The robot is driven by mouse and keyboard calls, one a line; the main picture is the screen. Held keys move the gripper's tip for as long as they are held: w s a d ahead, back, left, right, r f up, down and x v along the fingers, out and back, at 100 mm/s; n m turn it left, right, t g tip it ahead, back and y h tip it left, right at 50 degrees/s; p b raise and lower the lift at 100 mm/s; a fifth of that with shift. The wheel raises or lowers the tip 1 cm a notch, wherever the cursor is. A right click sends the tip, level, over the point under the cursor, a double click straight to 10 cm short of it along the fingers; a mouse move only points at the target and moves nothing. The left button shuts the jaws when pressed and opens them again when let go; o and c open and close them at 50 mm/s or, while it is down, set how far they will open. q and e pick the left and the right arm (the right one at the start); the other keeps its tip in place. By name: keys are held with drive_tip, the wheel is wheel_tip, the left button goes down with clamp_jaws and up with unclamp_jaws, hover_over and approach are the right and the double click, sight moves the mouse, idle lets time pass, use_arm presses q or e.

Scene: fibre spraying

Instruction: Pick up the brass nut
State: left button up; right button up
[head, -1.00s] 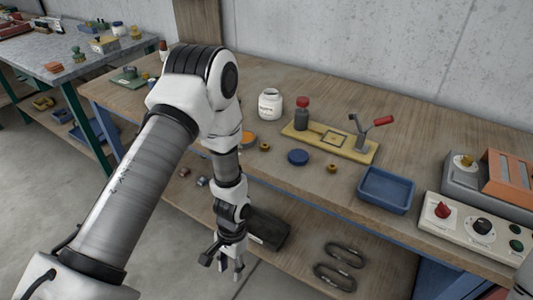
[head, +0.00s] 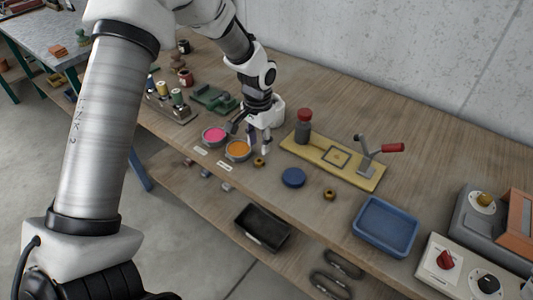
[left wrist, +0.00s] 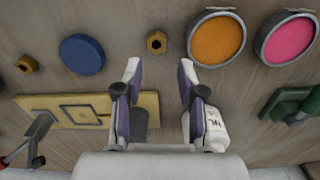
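One brass nut (head: 259,161) lies on the wooden bench between the orange dish and the blue disc. In the left wrist view the same nut (left wrist: 155,41) sits just beyond the fingertips, in line with the gap between them. A second brass nut (head: 329,194) lies to the right of the blue disc and also shows in the left wrist view (left wrist: 26,63). My left gripper (head: 268,145) is open and empty, pointing down above the bench close to the first nut. My right gripper is not seen.
An orange dish (head: 238,149) and a pink dish (head: 215,134) stand left of the first nut. A blue disc (head: 293,178), a yellow fixture board (head: 310,157) with a red-handled clamp (head: 390,148), and a blue tray (head: 386,226) lie to the right. A white jar (left wrist: 214,128) is beside one finger.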

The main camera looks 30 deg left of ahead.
sight(260, 159)
use_arm(q)
drive_tip(key=shift+s+d+f+p, duration=0.1)
drive_tip(key=shift+s+f+p, duration=0.35)
drive_tip(key=shift+s+f, duration=0.4)
drive_tip(key=f, duration=0.1)
drive_tip(key=w+f, duration=0.1)
drive_tip(key=f, duration=0.2)
drive_tip(key=shift+w+d+f+p, duration=0.1)
drive_tip(key=shift+w+p, duration=0.15)
drive_tip(key=shift+p, duration=0.1)
drive_tip(key=shift+s, duration=0.25)
drive_tip(key=shift+s+r, duration=0.1)
drive_tip(key=shift+r, duration=0.15)
drive_tip(key=c, duration=0.5)
clamp_jaws()
drive_tip(key=shift+f, duration=0.1)
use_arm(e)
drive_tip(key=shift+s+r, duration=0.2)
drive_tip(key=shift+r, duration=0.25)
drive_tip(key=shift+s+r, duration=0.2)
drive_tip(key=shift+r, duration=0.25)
